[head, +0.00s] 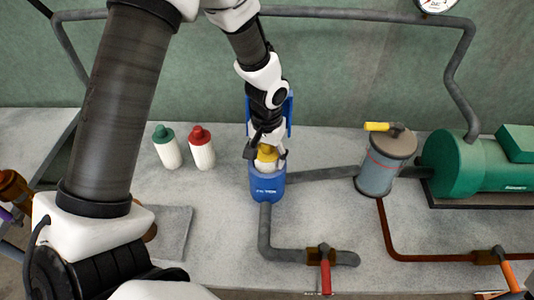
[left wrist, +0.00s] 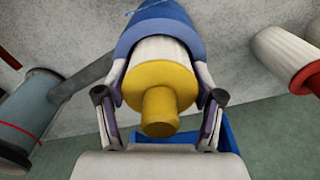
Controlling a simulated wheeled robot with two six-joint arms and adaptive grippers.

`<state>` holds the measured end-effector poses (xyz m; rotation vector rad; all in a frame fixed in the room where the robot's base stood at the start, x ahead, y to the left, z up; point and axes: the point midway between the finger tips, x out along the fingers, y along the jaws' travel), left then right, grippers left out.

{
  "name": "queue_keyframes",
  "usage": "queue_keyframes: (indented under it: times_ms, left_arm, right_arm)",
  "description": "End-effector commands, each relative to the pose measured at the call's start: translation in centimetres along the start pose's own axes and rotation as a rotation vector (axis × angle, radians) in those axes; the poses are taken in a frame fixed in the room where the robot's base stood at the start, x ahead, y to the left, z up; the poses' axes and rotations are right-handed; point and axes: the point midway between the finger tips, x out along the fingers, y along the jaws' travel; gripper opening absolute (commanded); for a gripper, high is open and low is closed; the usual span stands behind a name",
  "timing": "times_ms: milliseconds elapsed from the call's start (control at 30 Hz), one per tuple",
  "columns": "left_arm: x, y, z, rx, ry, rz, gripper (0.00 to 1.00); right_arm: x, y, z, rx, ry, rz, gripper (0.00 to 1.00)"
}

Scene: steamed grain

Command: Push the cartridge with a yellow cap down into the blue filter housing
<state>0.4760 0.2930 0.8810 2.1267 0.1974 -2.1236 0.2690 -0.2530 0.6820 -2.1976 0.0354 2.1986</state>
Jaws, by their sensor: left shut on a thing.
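The cartridge with a yellow cap (head: 267,153) stands upright at the mouth of the blue filter housing (head: 267,186). Its white body shows between cap and housing, so it is at least partly inside; how deep is hidden. In the left wrist view the yellow cap (left wrist: 159,97) faces the camera, with the blue housing (left wrist: 155,27) beyond it. My left gripper (head: 266,150) comes from above and is shut on the cartridge, with one finger on each side. The fingers also show in the left wrist view (left wrist: 160,110). My right gripper is not in view.
Two white cartridges, with a green cap (head: 163,132) and a red cap (head: 199,134), stand left of the housing. A grey canister (head: 385,163) with a yellow handle stands right. Grey pipes join the housing. A red-handled valve (head: 324,265) is in front.

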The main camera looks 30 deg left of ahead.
Motion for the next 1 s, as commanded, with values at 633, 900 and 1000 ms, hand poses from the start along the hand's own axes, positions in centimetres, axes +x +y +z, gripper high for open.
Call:
queue_keyframes:
  times_ms: [633,900,1000]
  left_arm:
    - [0.8,0.0,0.0,0.0,-0.001,0.0,0.97]
    - [-2.3,0.0,-0.1,0.0,0.005,0.001,0.97]
    - [-4.9,0.0,-0.1,0.0,0.006,0.001,0.97]
  right_arm:
    - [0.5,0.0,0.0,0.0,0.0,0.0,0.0]
    - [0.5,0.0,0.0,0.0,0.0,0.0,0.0]
    - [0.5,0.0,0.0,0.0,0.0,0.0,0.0]
